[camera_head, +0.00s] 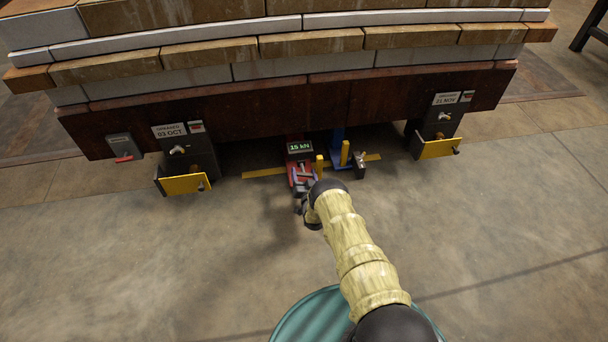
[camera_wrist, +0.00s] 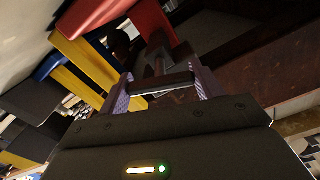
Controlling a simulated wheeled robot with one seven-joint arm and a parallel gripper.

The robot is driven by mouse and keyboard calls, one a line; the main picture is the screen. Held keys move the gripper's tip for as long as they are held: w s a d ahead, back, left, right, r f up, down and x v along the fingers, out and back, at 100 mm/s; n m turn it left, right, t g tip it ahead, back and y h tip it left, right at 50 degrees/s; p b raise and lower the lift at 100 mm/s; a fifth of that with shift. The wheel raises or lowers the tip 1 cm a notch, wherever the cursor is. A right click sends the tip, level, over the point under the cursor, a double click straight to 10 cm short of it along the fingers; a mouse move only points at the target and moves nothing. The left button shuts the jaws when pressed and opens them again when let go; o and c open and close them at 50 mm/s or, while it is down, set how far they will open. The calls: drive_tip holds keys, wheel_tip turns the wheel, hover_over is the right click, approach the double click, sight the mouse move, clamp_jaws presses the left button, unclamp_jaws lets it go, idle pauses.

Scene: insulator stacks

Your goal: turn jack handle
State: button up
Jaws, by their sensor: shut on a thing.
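The red jack (camera_head: 302,172) stands on the floor under the front edge of the stack, with a display (camera_head: 299,147) reading 15 kN. My gripper (camera_head: 303,197) is at the near end of the jack, partly hidden by my own wrist. In the wrist view, the two ridged fingers of my gripper (camera_wrist: 162,90) are on either side of a dark bar, which looks like the jack handle (camera_wrist: 163,80). The fingers are shut on it. A red part of the jack (camera_wrist: 152,22) shows beyond the fingers. The head view does not show the grip clearly.
The layered stack (camera_head: 290,65) overhangs the jack on a dark rusty beam (camera_head: 260,112). Dark boxes with yellow flaps stand at left (camera_head: 185,184) and right (camera_head: 438,148). The near floor is clear.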

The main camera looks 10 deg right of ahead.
drive_tip(key=shift+f+m, duration=0.1)
drive_tip(key=shift+m, duration=1.5)
drive_tip(key=shift+s, duration=0.1)
drive_tip(key=o, duration=1)
